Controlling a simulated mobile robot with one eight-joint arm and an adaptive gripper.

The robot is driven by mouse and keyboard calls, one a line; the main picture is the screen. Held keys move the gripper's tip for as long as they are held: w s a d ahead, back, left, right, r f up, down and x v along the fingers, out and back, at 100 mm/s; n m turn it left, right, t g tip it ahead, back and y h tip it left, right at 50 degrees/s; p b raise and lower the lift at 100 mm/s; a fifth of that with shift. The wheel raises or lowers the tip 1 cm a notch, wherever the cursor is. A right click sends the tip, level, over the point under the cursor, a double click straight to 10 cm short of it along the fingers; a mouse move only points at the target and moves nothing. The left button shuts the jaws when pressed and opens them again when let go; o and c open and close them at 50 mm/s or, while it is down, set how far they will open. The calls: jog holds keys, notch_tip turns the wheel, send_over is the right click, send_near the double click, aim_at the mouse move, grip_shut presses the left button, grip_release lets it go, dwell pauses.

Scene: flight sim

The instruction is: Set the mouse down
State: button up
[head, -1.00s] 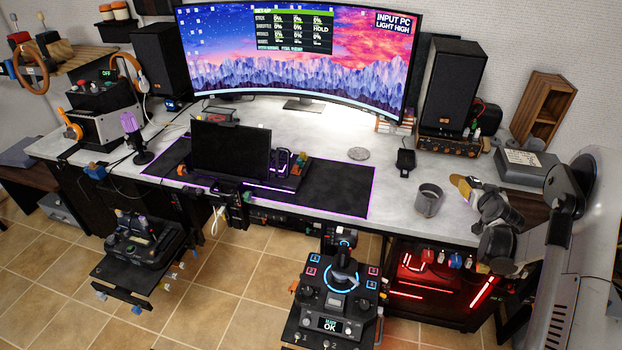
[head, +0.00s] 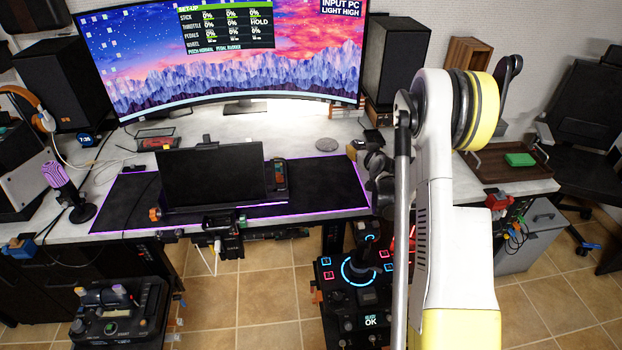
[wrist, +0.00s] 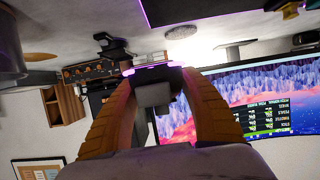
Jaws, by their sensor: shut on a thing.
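In the wrist view, the two tan fingers of my gripper (wrist: 153,82) are shut on a dark thing with a glowing purple strip, which I take to be the mouse (wrist: 153,94). In the head view, my gripper (head: 356,149) is over the right part of the desk (head: 290,140), close to the right end of the purple-edged mat (head: 325,183). The mouse cannot be made out in the head view. I cannot tell whether it touches the desk.
A round grey disc (head: 327,144) lies left of my gripper. A dark laptop-like screen (head: 210,177) stands on the mat. The curved monitor (head: 225,60) and a speaker (head: 395,60) stand behind. A wooden tray (head: 485,168) is at the right. The mat's right part is bare.

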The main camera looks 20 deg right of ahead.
jog(key=b, duration=0.4)
send_over(328, 179)
notch_tip(328, 179, down, 7)
jog(key=shift+r, duration=0.2)
jog(key=shift+f+b, duration=1.05)
jog(key=shift+f, duration=0.9)
jog(key=shift+f, duration=0.1)
jog(key=o, duration=1.2)
